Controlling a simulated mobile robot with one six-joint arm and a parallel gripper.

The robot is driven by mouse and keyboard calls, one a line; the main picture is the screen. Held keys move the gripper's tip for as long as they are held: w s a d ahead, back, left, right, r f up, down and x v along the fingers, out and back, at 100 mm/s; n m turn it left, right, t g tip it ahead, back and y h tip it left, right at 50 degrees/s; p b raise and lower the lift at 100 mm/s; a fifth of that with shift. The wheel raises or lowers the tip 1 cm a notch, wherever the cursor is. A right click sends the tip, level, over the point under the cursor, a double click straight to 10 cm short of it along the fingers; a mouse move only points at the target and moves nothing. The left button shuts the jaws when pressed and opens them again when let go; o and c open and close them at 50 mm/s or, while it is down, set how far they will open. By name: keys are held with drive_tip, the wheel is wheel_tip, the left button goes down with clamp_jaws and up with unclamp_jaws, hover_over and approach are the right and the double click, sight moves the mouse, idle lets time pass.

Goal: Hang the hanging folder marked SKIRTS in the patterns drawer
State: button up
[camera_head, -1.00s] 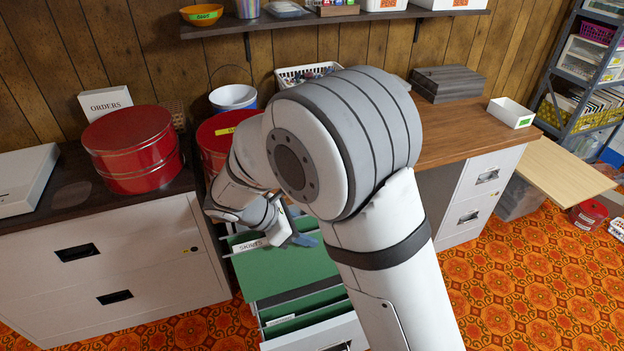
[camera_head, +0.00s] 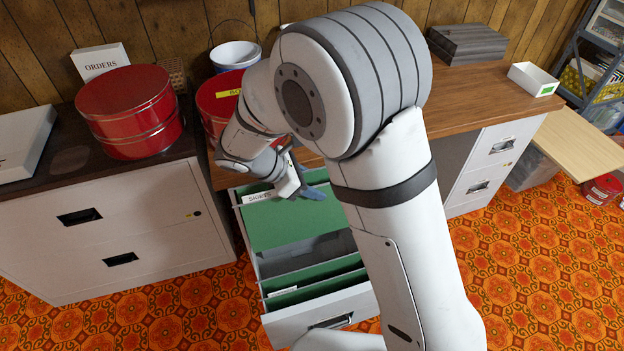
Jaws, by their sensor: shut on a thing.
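The green hanging folder marked SKIRTS (camera_head: 290,226) is upright, with its white label tab at its top left. It is at the back part of the open patterns drawer (camera_head: 287,328). My gripper (camera_head: 301,188) is shut on the folder's top edge, right of the tab; the fingertips are small and partly hidden by my wrist. I cannot tell whether the folder's hooks rest on the drawer rails. Other green folders (camera_head: 318,285) hang near the drawer front, one with a white tab. A grey gap lies between them and the SKIRTS folder.
The drawer is below a wooden desktop (camera_head: 483,97). A red tin (camera_head: 213,106) and a white bucket (camera_head: 235,55) stand behind my gripper. A closed white cabinet (camera_head: 110,225) with a large red tin (camera_head: 130,110) is at left. My arm hides the drawer's right side.

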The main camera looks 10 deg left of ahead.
wheel_tip(320, 180, down, 25)
drive_tip(key=b, duration=1.4)
drive_tip(key=shift+r, duration=0.2)
drive_tip(key=o, duration=1.3)
drive_tip(key=p+v, duration=0.1)
drive_tip(key=v, duration=0.7)
drive_tip(key=shift+d, duration=0.1)
